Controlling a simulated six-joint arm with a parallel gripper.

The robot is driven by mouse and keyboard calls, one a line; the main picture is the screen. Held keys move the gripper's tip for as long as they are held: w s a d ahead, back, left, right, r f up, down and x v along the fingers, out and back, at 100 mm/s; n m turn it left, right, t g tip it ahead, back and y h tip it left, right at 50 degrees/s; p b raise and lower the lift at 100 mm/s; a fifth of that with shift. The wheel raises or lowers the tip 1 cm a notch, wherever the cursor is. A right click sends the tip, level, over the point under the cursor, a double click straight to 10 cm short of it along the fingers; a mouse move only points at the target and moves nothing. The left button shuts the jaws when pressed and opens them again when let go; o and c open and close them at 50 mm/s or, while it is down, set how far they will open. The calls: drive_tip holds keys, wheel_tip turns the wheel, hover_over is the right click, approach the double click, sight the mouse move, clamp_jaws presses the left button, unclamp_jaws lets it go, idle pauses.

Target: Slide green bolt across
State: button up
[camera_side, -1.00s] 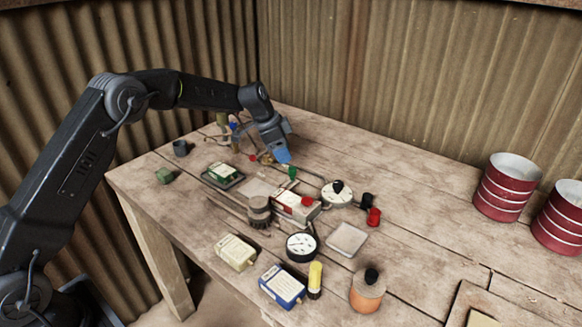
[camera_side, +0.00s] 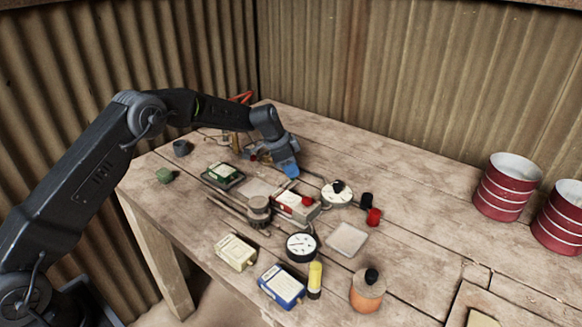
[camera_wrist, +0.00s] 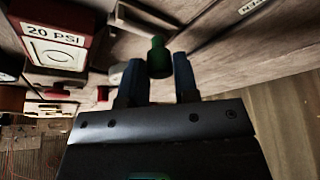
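The fingers stand apart, one on each side of the knob. The left finger looks close to it; I cannot tell whether either one touches. In the side view my gripper (camera_side: 291,171) is low over the table, behind the red and white box, and it hides the green knob there.
A red and white box (camera_side: 297,205) marked 20 PSI (camera_wrist: 57,35) sits close to my gripper. A white dial (camera_side: 337,194) stands to the right. A green-topped box (camera_side: 223,173) lies to the left. Red tins (camera_side: 505,187) stand far right; the table near them is clear.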

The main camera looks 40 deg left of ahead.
clamp_jaws()
drive_tip(key=shift+s, duration=2.2)
drive_tip(key=shift+f, duration=0.1)
drive_tip(key=shift+o, duration=2.3)
unclamp_jaws()
drive_tip(key=v, duration=1.4)
